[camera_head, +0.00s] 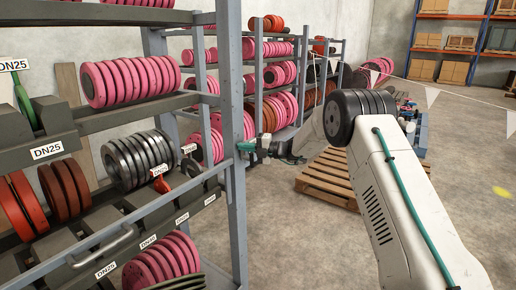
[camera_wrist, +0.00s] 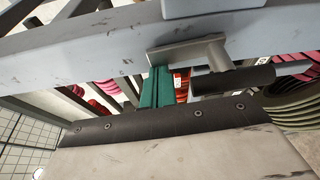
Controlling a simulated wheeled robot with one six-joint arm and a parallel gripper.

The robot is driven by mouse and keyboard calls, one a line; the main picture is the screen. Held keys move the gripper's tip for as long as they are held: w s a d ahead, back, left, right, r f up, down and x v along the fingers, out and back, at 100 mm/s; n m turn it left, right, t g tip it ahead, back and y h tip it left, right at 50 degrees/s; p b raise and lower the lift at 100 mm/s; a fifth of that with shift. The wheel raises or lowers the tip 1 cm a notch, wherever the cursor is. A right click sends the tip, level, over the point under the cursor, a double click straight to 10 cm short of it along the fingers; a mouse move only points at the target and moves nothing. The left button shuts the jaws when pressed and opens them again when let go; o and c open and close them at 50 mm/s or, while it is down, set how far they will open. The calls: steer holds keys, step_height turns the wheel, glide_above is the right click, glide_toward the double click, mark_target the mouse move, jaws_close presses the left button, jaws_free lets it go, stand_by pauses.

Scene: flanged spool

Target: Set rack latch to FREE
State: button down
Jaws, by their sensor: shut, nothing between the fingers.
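My gripper (camera_head: 246,146) is shut and empty, its teal fingertips beside the grey upright post (camera_head: 232,120) at the rack's front corner. In the wrist view the teal fingers (camera_wrist: 157,88) lie together under a grey metal plate with a round stub (camera_wrist: 217,53). A dark cylindrical bar (camera_wrist: 232,80) lies just to the right of the fingers. I cannot tell whether these parts belong to the latch, and its FREE marking cannot be made out. Whether the fingertips touch the plate is unclear.
The rack holds pink flanged discs (camera_head: 130,80), black discs (camera_head: 138,158) and a drawer front with a grey handle (camera_head: 100,247). A wooden pallet (camera_head: 325,180) lies on the floor behind my arm. Open concrete floor spreads at right.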

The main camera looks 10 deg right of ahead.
steer(key=shift+w+d, duration=0.1)
steer(key=shift+d, duration=0.05)
stand_by(0.5)
steer(key=s+d, duration=0.6)
steer(key=s, duration=0.1)
steer(key=shift+s, duration=0.25)
stand_by(0.4)
